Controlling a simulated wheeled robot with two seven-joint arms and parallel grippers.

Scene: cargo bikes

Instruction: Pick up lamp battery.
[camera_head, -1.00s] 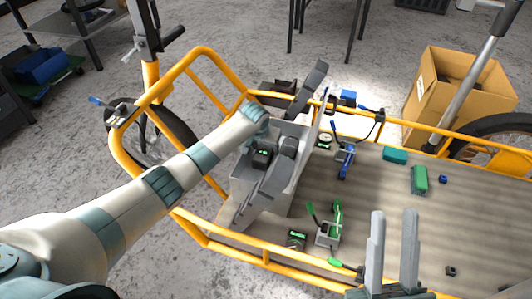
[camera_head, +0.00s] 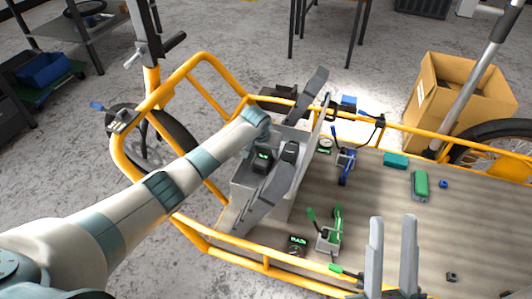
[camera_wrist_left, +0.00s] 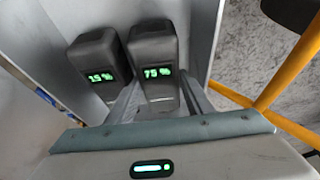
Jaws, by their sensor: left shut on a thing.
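Two dark batteries stand side by side in a grey bin (camera_head: 244,198) at the front of the cargo bike. In the left wrist view the left battery (camera_wrist_left: 98,58) reads 15% and the right battery (camera_wrist_left: 153,42) reads 75% in green. My left gripper (camera_wrist_left: 158,84) is shut on the 75% battery, with one finger on each side. In the head view the 15% battery (camera_head: 262,163) shows beside the 75% one (camera_head: 290,153). I cannot tell whether the held battery is off the bin floor. My right gripper (camera_head: 392,255) is open and empty over the bike bed.
A yellow rail (camera_head: 199,71) surrounds the bike bed (camera_head: 385,195). A blue clamp (camera_head: 345,165) and a green clamp (camera_head: 328,238) stand right of the bin. A cardboard box (camera_head: 437,108) stands behind the rail.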

